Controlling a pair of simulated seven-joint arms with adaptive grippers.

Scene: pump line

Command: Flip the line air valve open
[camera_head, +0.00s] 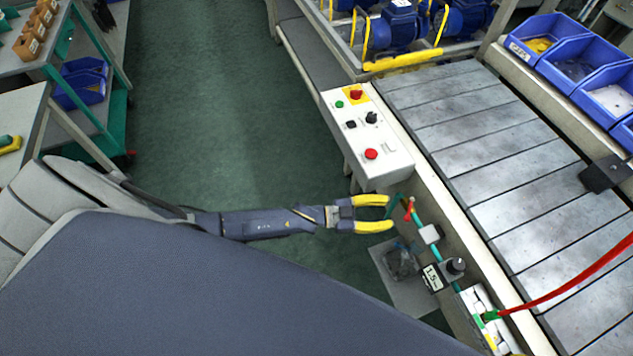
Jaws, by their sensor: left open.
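The line air valve (409,209) shows as a small red handle on the green-blue air pipe along the conveyor's near side, just below the control box. My left gripper (390,214) has yellow fingertips and is open. Its fingers point right toward the red handle, with the tips close to its left side. I cannot tell whether they touch it. Nothing shows between the fingers. My right gripper is not in view.
A white control box (372,137) with buttons stands just above the gripper. A regulator with a black knob (455,266) sits lower along the pipe. The slatted conveyor (500,150) lies right, with blue bins (585,65) beyond. Green floor left of the gripper is clear.

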